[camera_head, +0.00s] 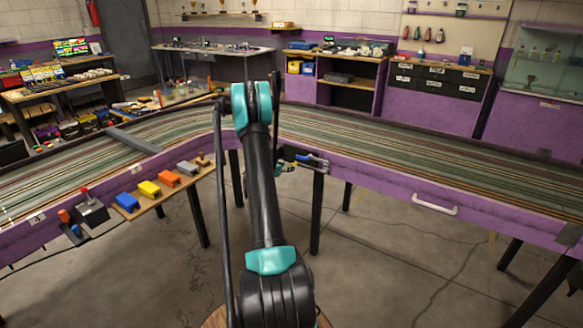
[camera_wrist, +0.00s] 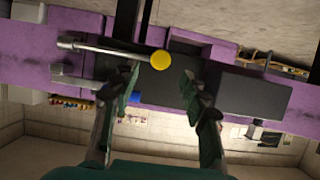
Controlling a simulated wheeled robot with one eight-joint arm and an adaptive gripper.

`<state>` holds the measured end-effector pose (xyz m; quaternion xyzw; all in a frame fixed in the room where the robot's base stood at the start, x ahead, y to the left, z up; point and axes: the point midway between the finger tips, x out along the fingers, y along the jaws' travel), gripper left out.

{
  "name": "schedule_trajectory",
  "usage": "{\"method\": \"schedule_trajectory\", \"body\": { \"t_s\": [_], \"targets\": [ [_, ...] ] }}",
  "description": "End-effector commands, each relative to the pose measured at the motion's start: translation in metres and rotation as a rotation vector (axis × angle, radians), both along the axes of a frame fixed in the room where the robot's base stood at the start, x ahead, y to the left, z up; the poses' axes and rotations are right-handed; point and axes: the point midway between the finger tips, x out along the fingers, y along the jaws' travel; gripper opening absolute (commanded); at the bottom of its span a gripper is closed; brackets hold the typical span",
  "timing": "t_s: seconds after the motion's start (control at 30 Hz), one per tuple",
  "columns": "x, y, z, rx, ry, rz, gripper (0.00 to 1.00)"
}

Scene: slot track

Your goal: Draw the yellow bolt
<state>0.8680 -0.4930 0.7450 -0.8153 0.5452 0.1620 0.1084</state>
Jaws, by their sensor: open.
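In the wrist view a yellow round knob (camera_wrist: 160,60) stands out at the end of a pale metal rod (camera_wrist: 105,49), in front of the purple track side. I take these to be the yellow bolt. My gripper (camera_wrist: 160,78) is open, with one finger on each side and a gap between them. The knob lies in line with this gap, just beyond the fingertips. I see no finger touching it, and the exact distance is hard to tell. In the head view my arm covers this part of the track side, and the knob cannot be made out there.
A dark panel (camera_wrist: 256,95) is on the purple side right of the knob in the wrist view. In the head view the slot track (camera_head: 420,150) runs across. A shelf with coloured blocks (camera_head: 149,188) juts out at left, and a white handle (camera_head: 435,208) sits at right.

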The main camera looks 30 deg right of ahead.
Motion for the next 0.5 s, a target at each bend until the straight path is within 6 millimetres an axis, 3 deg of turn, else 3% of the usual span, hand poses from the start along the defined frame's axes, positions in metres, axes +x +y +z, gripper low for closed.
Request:
{"method": "schedule_trajectory", "body": {
  "t_s": [0.2,0.5],
  "targets": [
    [0.013,-0.031,-0.014,0.001,0.0,-0.001,0.45],
    [0.019,-0.045,-0.02,0.0,0.0,0.001,0.45]
  ]
}}
